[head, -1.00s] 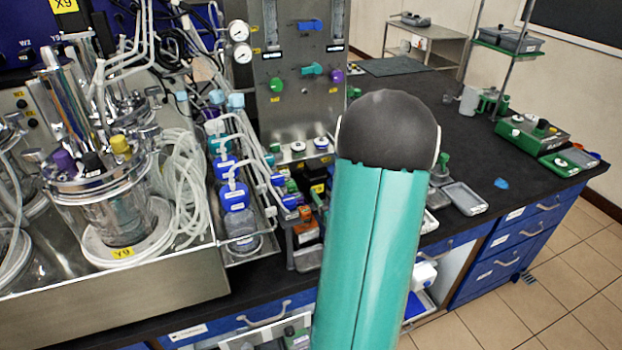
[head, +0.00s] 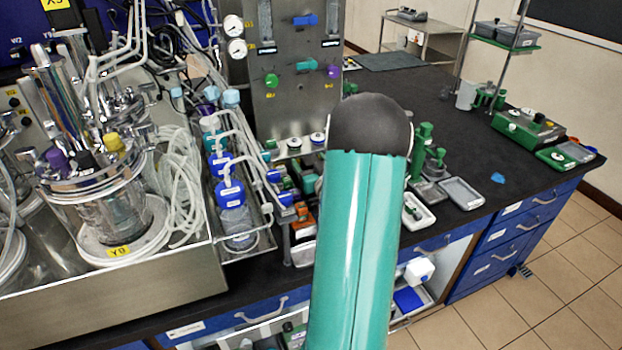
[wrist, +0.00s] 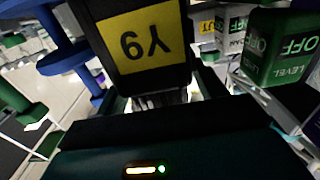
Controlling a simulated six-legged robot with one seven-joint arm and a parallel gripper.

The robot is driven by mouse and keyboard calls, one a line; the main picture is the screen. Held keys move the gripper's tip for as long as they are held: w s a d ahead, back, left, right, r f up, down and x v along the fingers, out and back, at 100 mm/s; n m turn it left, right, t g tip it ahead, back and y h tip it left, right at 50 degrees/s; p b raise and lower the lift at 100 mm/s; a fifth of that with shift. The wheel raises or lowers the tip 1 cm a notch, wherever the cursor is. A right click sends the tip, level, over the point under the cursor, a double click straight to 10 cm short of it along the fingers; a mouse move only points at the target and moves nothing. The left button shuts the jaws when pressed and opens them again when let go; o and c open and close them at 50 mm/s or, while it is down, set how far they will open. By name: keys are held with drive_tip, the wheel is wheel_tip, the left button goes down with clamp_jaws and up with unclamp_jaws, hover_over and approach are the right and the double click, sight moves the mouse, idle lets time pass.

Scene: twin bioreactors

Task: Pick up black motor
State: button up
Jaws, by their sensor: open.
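A black block with a yellow label reading Y9 (wrist: 142,45) fills the top middle of the wrist view, upside down and close to the camera. It may be the black motor, but I cannot tell for sure. My gripper (wrist: 160,103) is open at the bottom of the wrist view, its dark body with a small light just below the block. I cannot see contact between them. In the head view my teal arm hides the gripper and the spot where it works.
Green blocks marked LEVEL and OFF (wrist: 281,45) stand close at the right in the wrist view, with blue discs (wrist: 65,60) at the left. In the head view a glass vessel (head: 110,205) with tubing, blue-capped bottles (head: 229,194) and a metal panel (head: 292,75) crowd the left.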

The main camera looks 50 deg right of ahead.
drive_tip(key=shift+w+d, duration=0.35)
drive_tip(key=shift+w, duration=0.2)
clamp_jaws()
drive_tip(key=shift+r, duration=0.1)
drive_tip(key=shift+r, duration=0.1)
